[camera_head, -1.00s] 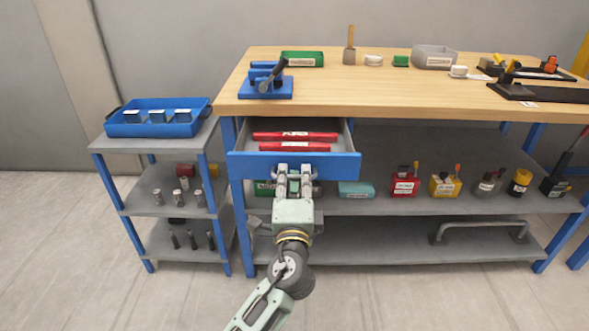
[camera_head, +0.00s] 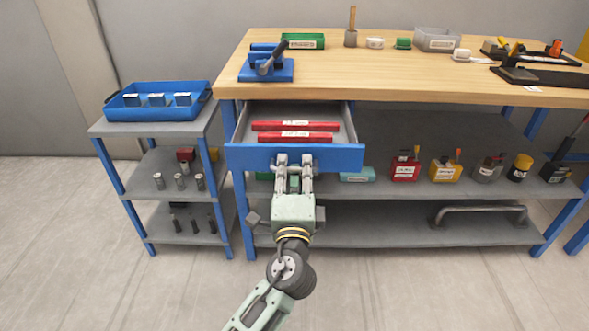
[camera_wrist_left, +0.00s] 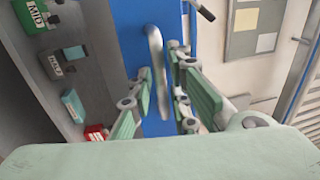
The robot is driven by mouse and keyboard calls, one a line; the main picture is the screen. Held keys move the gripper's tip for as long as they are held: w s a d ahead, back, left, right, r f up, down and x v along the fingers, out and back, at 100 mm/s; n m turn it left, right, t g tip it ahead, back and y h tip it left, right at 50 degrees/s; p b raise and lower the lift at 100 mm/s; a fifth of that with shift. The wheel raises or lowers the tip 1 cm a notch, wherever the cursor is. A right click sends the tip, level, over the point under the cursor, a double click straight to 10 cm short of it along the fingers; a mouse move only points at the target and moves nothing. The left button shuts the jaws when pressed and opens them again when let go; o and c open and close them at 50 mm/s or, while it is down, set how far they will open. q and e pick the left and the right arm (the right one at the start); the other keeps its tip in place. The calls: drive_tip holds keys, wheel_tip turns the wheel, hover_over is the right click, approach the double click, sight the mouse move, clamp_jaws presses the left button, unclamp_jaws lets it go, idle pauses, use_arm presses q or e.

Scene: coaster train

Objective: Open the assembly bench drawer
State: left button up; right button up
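The assembly bench drawer (camera_head: 343,158) has a blue front and stands pulled out below the left part of the bench top. Its grey inside shows two red labelled bars (camera_head: 295,126). My left gripper (camera_head: 294,160) is at the middle of the drawer front. The blue drawer front also shows there (camera_wrist_left: 158,127). In the head view my gripper mostly covers the handle. My right gripper is not in view.
The wooden bench top (camera_head: 400,75) carries a blue fixture (camera_head: 267,68), a green bin (camera_head: 302,41) and other tools. A lower shelf (camera_head: 400,187) holds several containers. A side rack with a blue tray (camera_head: 158,114) stands left. The floor in front is clear.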

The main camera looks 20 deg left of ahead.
use_arm(q)
drive_tip(key=shift+s, duration=0.25)
drive_tip(key=v, duration=1.1)
drive_tip(key=shift+s, duration=0.25)
drive_tip(key=shift+f, duration=0.2)
